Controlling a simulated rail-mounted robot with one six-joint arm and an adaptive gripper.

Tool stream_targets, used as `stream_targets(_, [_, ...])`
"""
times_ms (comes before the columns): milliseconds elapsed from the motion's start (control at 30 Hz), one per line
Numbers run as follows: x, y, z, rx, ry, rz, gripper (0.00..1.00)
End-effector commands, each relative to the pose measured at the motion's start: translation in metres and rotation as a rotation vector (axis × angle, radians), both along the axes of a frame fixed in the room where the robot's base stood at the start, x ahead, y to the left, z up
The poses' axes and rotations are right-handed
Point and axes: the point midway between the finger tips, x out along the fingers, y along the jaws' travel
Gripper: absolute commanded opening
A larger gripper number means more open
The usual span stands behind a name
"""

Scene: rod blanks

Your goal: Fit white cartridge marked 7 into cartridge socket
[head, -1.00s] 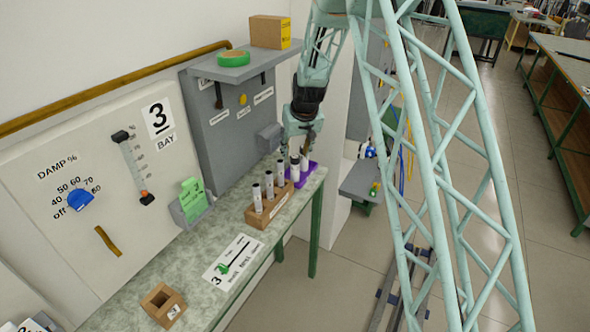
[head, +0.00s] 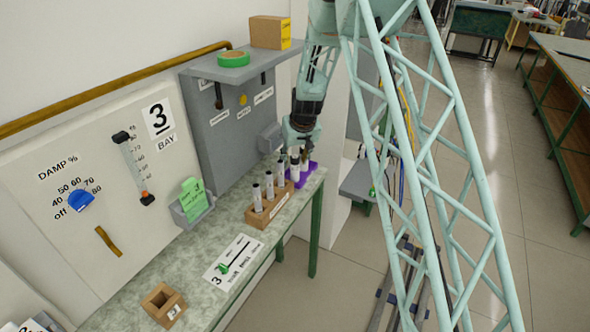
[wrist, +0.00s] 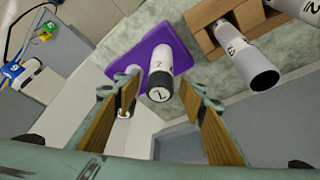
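The white cartridge (wrist: 161,72) with a dark end cap stands in a purple holder (wrist: 112,60). Its cap mark looks like a 7 in the wrist view. My gripper (wrist: 160,88) is open, with one tan-padded finger on each side of this cartridge and visible gaps to it. In the head view my gripper (head: 299,146) is above the purple holder (head: 311,167) at the bench's far end and partly hides it. Another cartridge shows partly behind the left finger in the wrist view. A wooden block with a square hole (head: 163,305), seemingly the socket, sits at the near end.
A wooden rack (head: 262,217) with several white cartridges stands beside the purple holder; it also shows in the wrist view (wrist: 206,18). A grey panel with a shelf (head: 237,70) rises behind. The bench between rack and block holds only a flat label card (head: 232,262).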

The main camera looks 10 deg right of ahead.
Motion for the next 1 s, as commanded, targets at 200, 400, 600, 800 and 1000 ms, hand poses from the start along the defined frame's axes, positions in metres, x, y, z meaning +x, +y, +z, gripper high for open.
stream_targets(200, [0.0002,0.0,-0.0003,0.0,0.0,0.0,0.38])
stream_targets(400, [0.0002,0.0,-0.0003,0.0,0.0,0.0,0.38])
stream_targets(600, [0.0003,0.0,-0.0003,0.0,0.0,0.0,0.32])
stream_targets(800, [0.0002,0.0,-0.0003,0.0,0.0,0.0,0.14])
stream_targets(1000, [0.0005,0.0,-0.0001,0.0,-0.001,0.0,0.1])
